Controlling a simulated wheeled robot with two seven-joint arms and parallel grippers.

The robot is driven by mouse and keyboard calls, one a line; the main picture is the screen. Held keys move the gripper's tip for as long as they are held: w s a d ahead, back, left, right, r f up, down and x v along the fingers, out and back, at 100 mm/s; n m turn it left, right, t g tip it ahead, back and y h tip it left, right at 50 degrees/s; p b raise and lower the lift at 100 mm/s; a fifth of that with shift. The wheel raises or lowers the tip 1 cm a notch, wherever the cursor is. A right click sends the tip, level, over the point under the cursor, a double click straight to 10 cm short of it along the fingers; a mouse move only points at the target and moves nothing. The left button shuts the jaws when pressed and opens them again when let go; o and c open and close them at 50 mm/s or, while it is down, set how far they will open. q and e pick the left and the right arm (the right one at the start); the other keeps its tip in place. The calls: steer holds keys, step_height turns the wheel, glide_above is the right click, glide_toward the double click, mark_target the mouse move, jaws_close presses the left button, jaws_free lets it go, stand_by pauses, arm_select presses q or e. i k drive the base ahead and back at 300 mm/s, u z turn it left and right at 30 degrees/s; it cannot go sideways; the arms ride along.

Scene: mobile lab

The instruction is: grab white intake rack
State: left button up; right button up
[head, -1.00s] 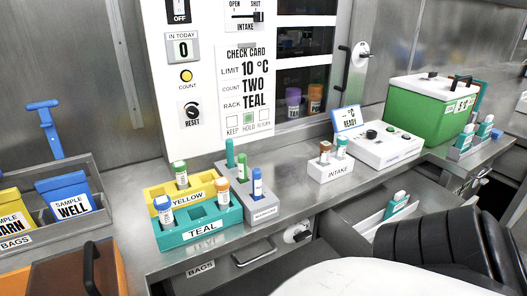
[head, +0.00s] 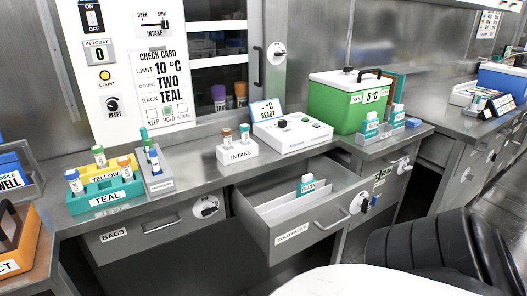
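The white intake rack (head: 238,155) stands on the steel counter, labelled INTAKE. It holds a brown-capped vial (head: 227,136) and a teal-capped vial (head: 244,133), both upright. Nothing touches the rack. Neither of my grippers shows in the head view.
A white device (head: 292,134) with a READY sign stands right of the rack, with a green cooler (head: 346,103) beyond. Teal (head: 108,197) and yellow racks are to the left. An open drawer (head: 300,222) juts out below. A black chair (head: 440,245) is at the lower right.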

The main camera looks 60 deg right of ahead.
mark_target(239, 153)
steer(key=z, duration=1.05)
steer(key=i, duration=0.25)
steer(key=z, duration=0.1)
